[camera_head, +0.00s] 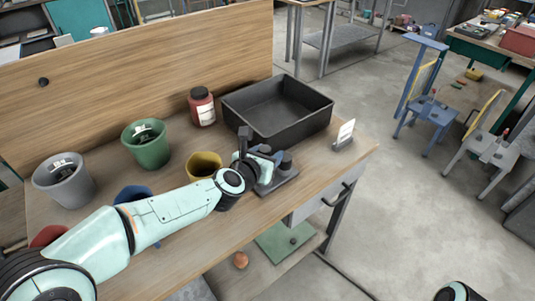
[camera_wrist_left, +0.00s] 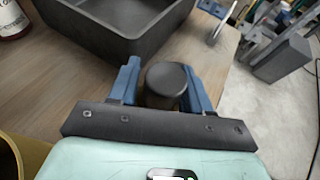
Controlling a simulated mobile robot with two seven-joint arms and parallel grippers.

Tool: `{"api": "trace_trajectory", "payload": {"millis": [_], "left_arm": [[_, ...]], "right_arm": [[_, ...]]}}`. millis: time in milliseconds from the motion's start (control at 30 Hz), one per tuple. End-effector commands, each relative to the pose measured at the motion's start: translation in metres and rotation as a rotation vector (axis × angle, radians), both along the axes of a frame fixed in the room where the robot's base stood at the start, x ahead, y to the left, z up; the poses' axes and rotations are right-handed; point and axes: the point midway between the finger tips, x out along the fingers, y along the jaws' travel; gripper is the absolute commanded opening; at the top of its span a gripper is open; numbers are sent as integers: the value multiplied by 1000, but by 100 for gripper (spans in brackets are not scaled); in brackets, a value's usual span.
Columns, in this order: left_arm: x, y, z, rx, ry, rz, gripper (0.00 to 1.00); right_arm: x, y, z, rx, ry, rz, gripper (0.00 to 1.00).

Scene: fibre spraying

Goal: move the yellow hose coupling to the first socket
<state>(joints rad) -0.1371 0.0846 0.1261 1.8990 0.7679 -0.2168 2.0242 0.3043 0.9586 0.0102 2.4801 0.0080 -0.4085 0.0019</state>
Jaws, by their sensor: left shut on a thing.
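My left gripper (camera_head: 268,153) reaches over the wooden bench at its right part. Its blue fingers are on both sides of a dark round-topped cylinder (camera_wrist_left: 167,84) and are shut on it. My right gripper is not in view.
A black open tray (camera_head: 315,121) stands just behind the gripper, with a red jar (camera_head: 202,108) to its left. Yellow (camera_head: 204,160), green (camera_head: 147,150) and grey (camera_head: 72,188) cups stand on the left. A small white card (camera_head: 345,132) stands near the bench's right edge.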

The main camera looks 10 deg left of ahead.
Motion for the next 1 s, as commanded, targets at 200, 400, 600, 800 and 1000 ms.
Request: {"api": "trace_trajectory", "payload": {"millis": [200,400,600,800,1000], "left_arm": [[0,0,-3,0,-1,0,13],[0,0,-7,0,-1,0,13],[0,0,-12,1,-1,0,13],[0,0,-16,1,-1,0,13],[0,0,-21,0,-1,0,13]], "right_arm": [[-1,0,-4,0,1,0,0],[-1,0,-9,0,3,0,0],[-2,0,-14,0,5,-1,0],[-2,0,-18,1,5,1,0],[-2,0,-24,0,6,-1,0]]}}
